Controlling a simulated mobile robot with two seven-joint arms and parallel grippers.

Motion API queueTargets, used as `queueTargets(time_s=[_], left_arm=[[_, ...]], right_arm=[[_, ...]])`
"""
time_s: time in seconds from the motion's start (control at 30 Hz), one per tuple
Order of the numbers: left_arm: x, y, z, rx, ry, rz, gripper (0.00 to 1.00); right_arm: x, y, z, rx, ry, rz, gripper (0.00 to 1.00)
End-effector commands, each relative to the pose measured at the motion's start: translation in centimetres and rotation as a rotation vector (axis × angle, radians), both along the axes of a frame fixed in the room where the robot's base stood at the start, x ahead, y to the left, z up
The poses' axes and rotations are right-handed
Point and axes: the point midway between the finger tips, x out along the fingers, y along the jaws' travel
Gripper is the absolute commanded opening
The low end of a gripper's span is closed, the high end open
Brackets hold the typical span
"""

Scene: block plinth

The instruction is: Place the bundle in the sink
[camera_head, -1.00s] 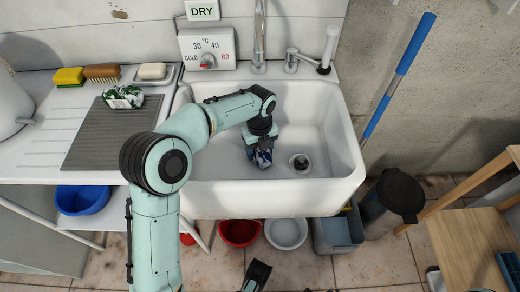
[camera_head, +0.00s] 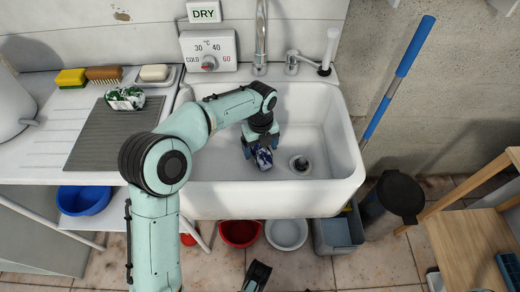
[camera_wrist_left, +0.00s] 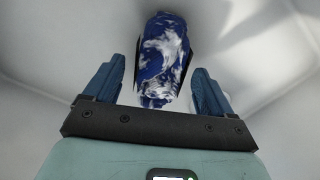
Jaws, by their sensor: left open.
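A blue and white bundle (camera_head: 264,158) is in the white sink (camera_head: 330,130), low in the basin and left of the drain. My left gripper (camera_head: 261,148) reaches down into the sink just over it. In the left wrist view the bundle (camera_wrist_left: 162,58) lies just ahead of the fingers, and the left gripper (camera_wrist_left: 158,88) is open, with a gap between each finger and the bundle. A dark gripper part of mine (camera_head: 257,275) shows at the bottom of the head view; its jaws cannot be made out.
A green and white bundle (camera_head: 125,98) lies on the grey ribbed mat (camera_head: 112,132) on the left drainboard. A yellow sponge (camera_head: 71,78), a brush (camera_head: 103,73) and soap (camera_head: 154,72) sit behind it. The tap (camera_head: 261,40) rises behind the basin. The basin's right side is clear.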

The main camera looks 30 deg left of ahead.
Motion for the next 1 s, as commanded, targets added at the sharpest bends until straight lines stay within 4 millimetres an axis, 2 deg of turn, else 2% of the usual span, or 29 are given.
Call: queueTargets(time_s=[0.03,0.1,0.3,1.0], left_arm=[[0.0,0.0,1.4,-0.001,-0.004,0.0,0.84],[0.0,0.0,2.6,-0.001,-0.004,0.0,0.84],[0.0,0.0,5.0,-0.001,-0.003,-0.001,0.84],[0.0,0.0,5.4,0.0,0.0,-0.001,0.84]], right_arm=[[-0.5,0.3,0.6,0.006,0.012,0.006,0.43],[-1.1,0.6,1.0,0.014,0.027,0.012,0.43],[-2.3,1.2,1.8,0.03,0.06,0.025,0.43],[-2.5,1.3,1.9,0.033,0.066,0.027,0.43]])
